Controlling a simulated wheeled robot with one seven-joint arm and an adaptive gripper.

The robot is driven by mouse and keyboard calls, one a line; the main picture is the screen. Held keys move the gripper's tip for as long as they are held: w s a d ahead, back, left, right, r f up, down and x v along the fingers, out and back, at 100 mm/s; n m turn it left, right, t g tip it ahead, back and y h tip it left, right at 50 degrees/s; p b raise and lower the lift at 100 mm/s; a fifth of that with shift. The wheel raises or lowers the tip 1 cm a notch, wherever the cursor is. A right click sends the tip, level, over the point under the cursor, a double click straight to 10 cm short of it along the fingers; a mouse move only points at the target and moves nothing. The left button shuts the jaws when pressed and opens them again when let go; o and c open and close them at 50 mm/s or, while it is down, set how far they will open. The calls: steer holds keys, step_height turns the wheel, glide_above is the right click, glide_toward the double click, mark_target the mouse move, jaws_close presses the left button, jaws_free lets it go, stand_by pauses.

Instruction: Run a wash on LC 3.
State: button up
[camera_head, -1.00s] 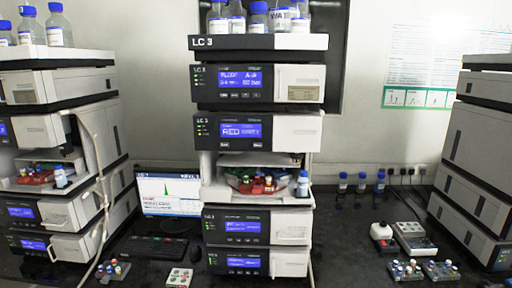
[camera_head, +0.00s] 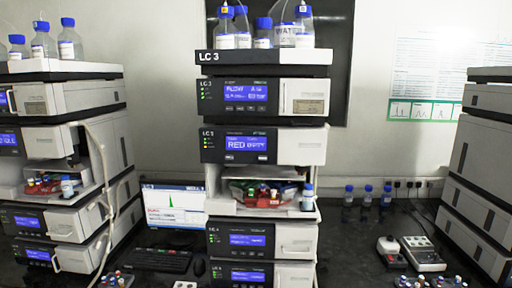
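The LC 3 stack (camera_head: 262,57) stands in the middle of the camera_head view, with its label on the top tray edge. Solvent bottles with blue caps (camera_head: 264,32) stand on top; one carries a label reading "WAT...". The top module has a lit blue screen (camera_head: 246,93), its text partly legible. The module below shows "RED" and a blurred word on its screen (camera_head: 247,144). An open bay (camera_head: 262,190) holds coloured vials and a blue-capped bottle (camera_head: 308,197). Two more modules with screens (camera_head: 247,240) sit beneath. My gripper is not in view.
Another stack (camera_head: 60,130) stands at left, a third (camera_head: 482,170) at right. A monitor (camera_head: 174,206), keyboard (camera_head: 158,260) and mouse (camera_head: 199,267) lie left of LC 3. Small bottles (camera_head: 367,196) and bench devices (camera_head: 422,252) are at right. Dark bench between them is partly clear.

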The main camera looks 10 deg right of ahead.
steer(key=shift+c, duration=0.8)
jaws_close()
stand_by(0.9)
